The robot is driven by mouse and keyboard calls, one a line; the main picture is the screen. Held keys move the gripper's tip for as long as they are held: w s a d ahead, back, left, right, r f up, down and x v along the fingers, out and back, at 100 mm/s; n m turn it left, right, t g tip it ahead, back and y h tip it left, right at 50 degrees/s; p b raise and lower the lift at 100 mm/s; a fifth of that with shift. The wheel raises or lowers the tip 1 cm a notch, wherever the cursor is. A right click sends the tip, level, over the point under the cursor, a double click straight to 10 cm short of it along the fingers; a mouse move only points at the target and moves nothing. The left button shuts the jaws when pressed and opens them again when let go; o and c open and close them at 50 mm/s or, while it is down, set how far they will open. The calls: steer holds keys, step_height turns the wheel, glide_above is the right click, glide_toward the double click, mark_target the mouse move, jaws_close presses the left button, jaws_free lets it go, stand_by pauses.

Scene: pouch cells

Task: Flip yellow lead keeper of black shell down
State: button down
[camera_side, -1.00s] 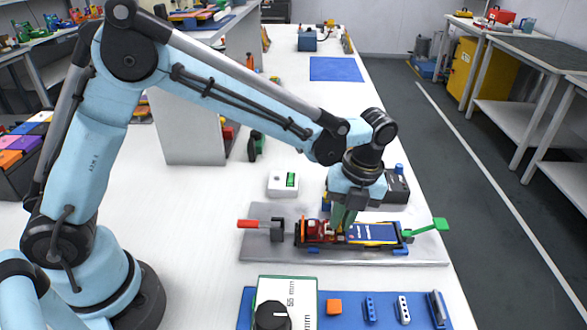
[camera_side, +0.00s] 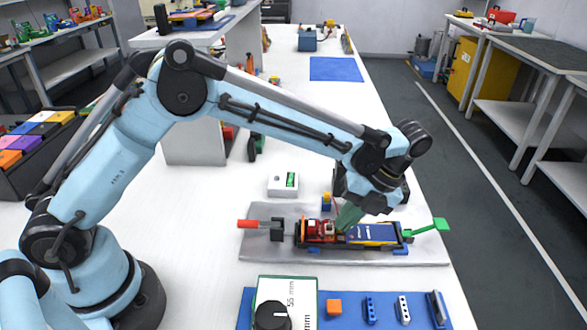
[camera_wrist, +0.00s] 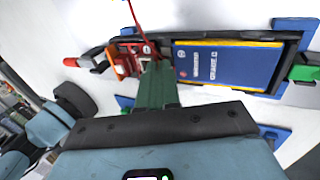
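The black shell (camera_side: 403,233) lies on a grey plate and holds a blue cell (camera_side: 372,232) with yellow along its long edges. In the wrist view the shell (camera_wrist: 290,58) and the blue cell (camera_wrist: 222,66) lie right of my fingers. Red and orange parts (camera_side: 320,230) sit at the shell's left end, with a red wire above them. I cannot pick out the yellow lead keeper with certainty near my fingertips. My gripper (camera_side: 346,220) is tilted, its green fingers over the shell's left half. The fingers (camera_wrist: 156,68) look closed together, with nothing visibly held.
A red-handled clamp (camera_side: 262,226) stands left of the shell and a green lever (camera_side: 428,228) at its right. A small blue and yellow piece (camera_side: 326,201) stands behind. A white box (camera_side: 283,184) sits farther back. A blue mat (camera_side: 345,320) with small parts lies in front.

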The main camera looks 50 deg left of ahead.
steer(key=c, duration=1.3)
jaws_free()
steer(key=shift+c, duration=0.2)
steer(key=v, duration=1.2)
steer(key=shift+r, duration=0.1)
